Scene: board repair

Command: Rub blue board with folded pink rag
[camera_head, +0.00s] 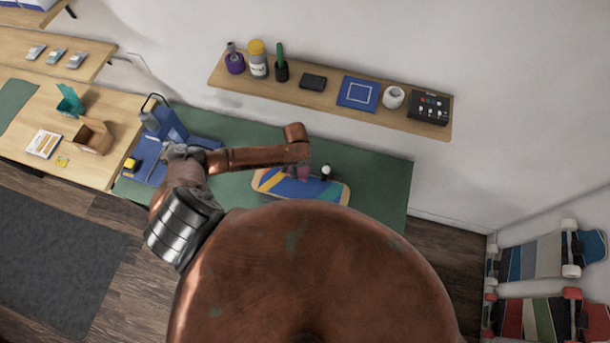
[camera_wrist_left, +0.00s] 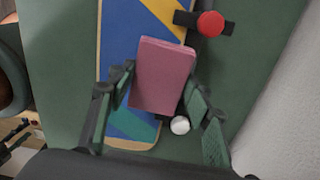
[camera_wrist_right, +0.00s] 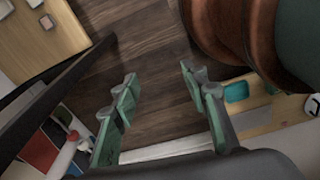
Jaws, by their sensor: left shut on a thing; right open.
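The blue board (camera_head: 290,187) has yellow and teal stripes and lies on the green bench mat (camera_head: 385,187). In the left wrist view the board (camera_wrist_left: 118,45) passes under the pink rag (camera_wrist_left: 163,72), a folded flat block. My left gripper (camera_wrist_left: 158,92) is shut on the rag, with one finger on each side. The rag is over the board; I cannot tell whether it touches. In the head view my copper arm hides part of the board. My right gripper (camera_wrist_right: 160,88) is open and empty, with wooden floor behind it; the head view does not show it.
A red knob (camera_wrist_left: 210,24) on a dark bracket and a white ball (camera_wrist_left: 180,125) sit at the board's edge. A wall shelf (camera_head: 300,89) with bottles and small boxes is behind. Skateboards (camera_head: 540,258) hang at right.

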